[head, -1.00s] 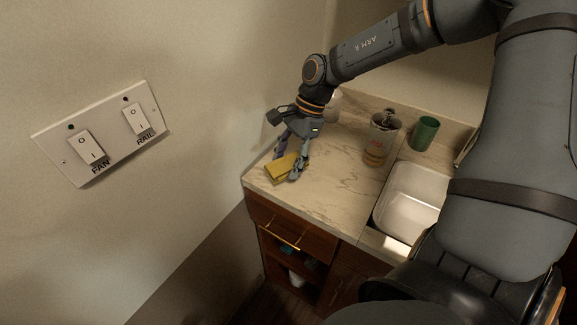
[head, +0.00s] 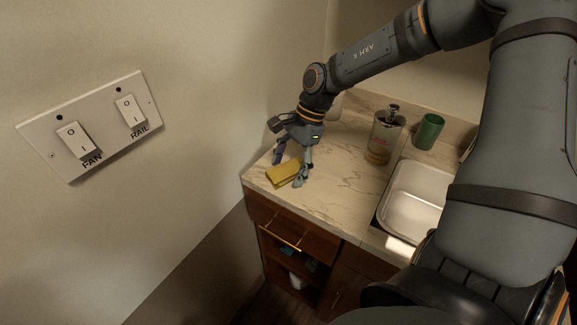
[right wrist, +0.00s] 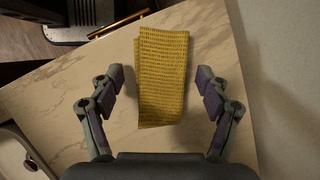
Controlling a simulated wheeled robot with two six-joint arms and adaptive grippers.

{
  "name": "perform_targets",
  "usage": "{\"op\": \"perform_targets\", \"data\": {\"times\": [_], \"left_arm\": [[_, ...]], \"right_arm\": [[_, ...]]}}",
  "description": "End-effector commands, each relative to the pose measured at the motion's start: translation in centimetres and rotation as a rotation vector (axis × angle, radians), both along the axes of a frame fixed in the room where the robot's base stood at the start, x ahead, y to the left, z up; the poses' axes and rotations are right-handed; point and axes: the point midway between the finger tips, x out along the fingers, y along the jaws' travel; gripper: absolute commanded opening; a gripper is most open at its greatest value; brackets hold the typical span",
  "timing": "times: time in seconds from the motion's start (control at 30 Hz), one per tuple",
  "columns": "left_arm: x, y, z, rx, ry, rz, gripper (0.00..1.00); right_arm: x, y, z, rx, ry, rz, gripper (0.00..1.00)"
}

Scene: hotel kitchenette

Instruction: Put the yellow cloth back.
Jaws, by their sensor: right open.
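The folded yellow cloth (head: 284,173) lies flat on the marble counter (head: 330,200), near its front left corner. In the right wrist view the cloth (right wrist: 162,75) shows a dotted weave and lies between the two fingers, with a gap on each side. My right gripper (head: 289,172) is open above the cloth, and its fingers are apart from it. My left gripper is not in view.
A soap dispenser (head: 384,138) and a green cup (head: 429,131) stand at the back of the counter by the sink (head: 412,205). The wall with a switch plate (head: 92,125) is close on the left. A drawer (head: 290,228) and open shelves are below.

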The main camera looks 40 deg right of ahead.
Motion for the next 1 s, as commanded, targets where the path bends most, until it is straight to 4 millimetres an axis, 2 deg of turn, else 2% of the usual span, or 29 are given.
{"op": "perform_targets", "data": {"times": [0.13,0.23,0.27,0.3,0.33,0.5,0.7,1.0], "left_arm": [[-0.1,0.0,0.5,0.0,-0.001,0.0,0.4],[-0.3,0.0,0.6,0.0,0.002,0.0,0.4],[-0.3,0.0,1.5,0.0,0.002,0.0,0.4],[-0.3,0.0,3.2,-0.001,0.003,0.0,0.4],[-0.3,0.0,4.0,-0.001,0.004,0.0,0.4],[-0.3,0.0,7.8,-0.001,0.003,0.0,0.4],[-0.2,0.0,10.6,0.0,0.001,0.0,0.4],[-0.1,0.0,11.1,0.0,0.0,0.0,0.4]], "right_arm": [[0.1,-0.2,1.0,0.002,-0.004,-0.002,0.77],[0.2,-1.1,3.2,0.003,-0.009,-0.003,0.77],[0.1,-1.4,4.4,0.003,-0.006,-0.003,0.77],[0.1,-1.8,6.1,0.004,-0.004,-0.003,0.77],[0.0,-2.2,7.0,0.004,-0.004,-0.002,0.77],[-0.1,-3.3,9.6,0.002,0.001,-0.002,0.77],[-0.1,-4.3,11.3,0.001,0.0,-0.001,0.77],[-0.1,-4.6,11.3,0.0,0.0,0.0,0.77]]}}
